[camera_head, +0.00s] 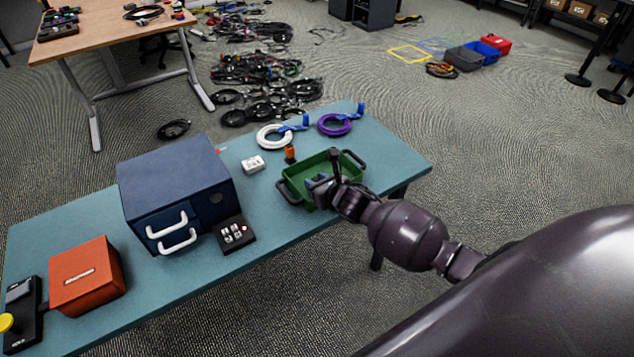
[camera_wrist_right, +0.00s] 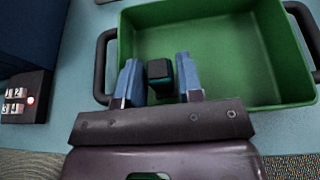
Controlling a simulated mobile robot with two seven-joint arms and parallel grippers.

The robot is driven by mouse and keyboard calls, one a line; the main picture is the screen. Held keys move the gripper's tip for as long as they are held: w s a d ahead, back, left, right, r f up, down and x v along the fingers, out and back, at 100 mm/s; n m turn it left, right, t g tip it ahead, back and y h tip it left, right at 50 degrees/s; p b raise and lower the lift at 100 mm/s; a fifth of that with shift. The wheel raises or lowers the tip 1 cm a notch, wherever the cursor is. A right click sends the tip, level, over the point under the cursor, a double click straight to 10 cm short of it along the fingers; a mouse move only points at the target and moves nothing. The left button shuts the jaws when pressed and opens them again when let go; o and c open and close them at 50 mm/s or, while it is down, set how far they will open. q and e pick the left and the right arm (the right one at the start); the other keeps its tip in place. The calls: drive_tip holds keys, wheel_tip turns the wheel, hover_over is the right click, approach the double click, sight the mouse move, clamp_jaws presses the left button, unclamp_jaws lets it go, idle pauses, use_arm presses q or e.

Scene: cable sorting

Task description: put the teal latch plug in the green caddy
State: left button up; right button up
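The green caddy (camera_head: 297,180) stands on the teal table, with a dark handle at each end; its green floor (camera_wrist_right: 225,55) fills much of the right wrist view. My right gripper (camera_head: 322,186) is at the caddy's near left part. In the right wrist view its two blue fingers (camera_wrist_right: 160,80) are apart, one on each side of the teal latch plug (camera_wrist_right: 160,70). The plug shows a dark top and a teal side, and appears over or in the caddy's near left area. Narrow gaps show between plug and fingers. Its underside is hidden. My left gripper is out of view.
A blue box (camera_head: 175,185) with white handles and a dark keypad (camera_head: 234,235) stand left of the caddy. A white block (camera_head: 252,165), an orange piece (camera_head: 290,154), a white coil (camera_head: 274,136) and a purple coil (camera_head: 334,125) lie behind. An orange box (camera_head: 87,277) is further left.

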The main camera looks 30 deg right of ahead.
drive_tip(key=shift+o, duration=1.2)
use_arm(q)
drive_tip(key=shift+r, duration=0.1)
use_arm(e)
drive_tip(key=shift+r, duration=0.15)
drive_tip(key=shift+s+r, duration=0.15)
drive_tip(key=shift+s, duration=0.1)
drive_tip(key=a+p+v, duration=0.1)
drive_tip(key=p+v, duration=0.1)
drive_tip(key=v, duration=0.9)
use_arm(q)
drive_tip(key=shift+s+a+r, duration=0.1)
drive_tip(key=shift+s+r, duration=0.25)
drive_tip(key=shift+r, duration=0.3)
use_arm(e)
drive_tip(key=s+a+f+m, duration=0.1)
drive_tip(key=s+m, duration=0.5)
drive_tip(key=m, duration=0.6)
drive_tip(key=s+a+f+m+g, duration=0.1)
drive_tip(key=s+f+m, duration=0.3)
drive_tip(key=s+m, duration=0.3)
drive_tip(key=s+a+f+m+g+h, duration=0.1)
drive_tip(key=s+m, duration=0.6)
drive_tip(key=m, duration=1)
drive_tip(key=shift+a+f, duration=0.3)
drive_tip(key=shift+f, duration=0.45)
